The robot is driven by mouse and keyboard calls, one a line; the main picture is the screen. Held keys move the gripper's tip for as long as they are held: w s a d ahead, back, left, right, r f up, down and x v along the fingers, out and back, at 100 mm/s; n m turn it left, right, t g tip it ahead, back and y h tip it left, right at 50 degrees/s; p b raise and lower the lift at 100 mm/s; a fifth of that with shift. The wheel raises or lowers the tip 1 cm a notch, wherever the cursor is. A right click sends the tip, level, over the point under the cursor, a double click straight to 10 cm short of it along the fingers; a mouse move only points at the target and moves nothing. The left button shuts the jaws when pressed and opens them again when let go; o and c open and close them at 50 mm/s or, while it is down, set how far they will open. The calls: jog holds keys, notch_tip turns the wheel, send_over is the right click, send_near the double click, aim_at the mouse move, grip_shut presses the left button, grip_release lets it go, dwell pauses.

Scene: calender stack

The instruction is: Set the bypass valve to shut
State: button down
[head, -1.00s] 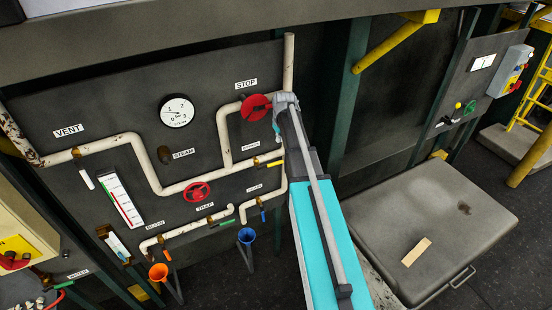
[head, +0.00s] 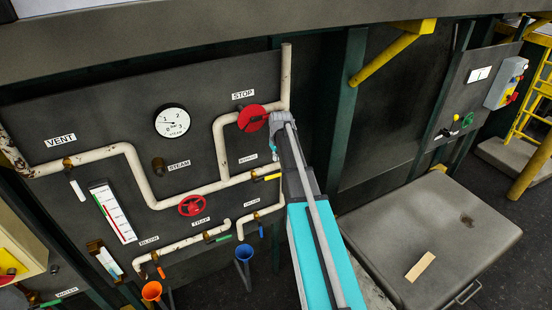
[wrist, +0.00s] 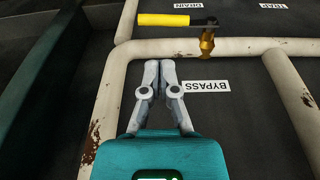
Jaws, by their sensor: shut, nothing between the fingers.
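The bypass valve has a yellow lever handle (wrist: 163,19) on a brass body (wrist: 207,42), fitted to a cream pipe. The handle lies parallel to the pipe's horizontal run. In the head view the yellow handle (head: 267,178) sits at the panel's right, below the BYPASS label (head: 248,159). The label (wrist: 206,86) reads upside down in the wrist view. My gripper (wrist: 160,66) is shut and empty, in front of the panel beside the label. In the wrist view its tips point toward the pipe and stay apart from the handle. In the head view my gripper (head: 273,157) is above the handle.
A red STOP handwheel (head: 252,117) is just above, near my wrist. A red wheel (head: 192,205) and a green TRAP lever (head: 217,238) lie lower left. Cream pipes (head: 219,150) stand out from the panel. A grey bench (head: 440,220) is at right.

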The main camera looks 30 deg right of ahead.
aim_at(274, 176)
jog(key=shift+w+f+b, duration=0.3)
jog(key=shift+f+b, duration=1.25)
jog(key=shift+f, duration=0.1)
jog(key=shift+w+f+b, duration=0.35)
jog(key=shift+f+b, duration=1.15)
jog(key=shift+f, duration=0.1)
jog(key=shift+w+f+b, duration=0.3)
jog(key=shift+f+b, duration=1.25)
jog(key=shift+f, duration=0.1)
jog(key=shift+a, duration=0.15)
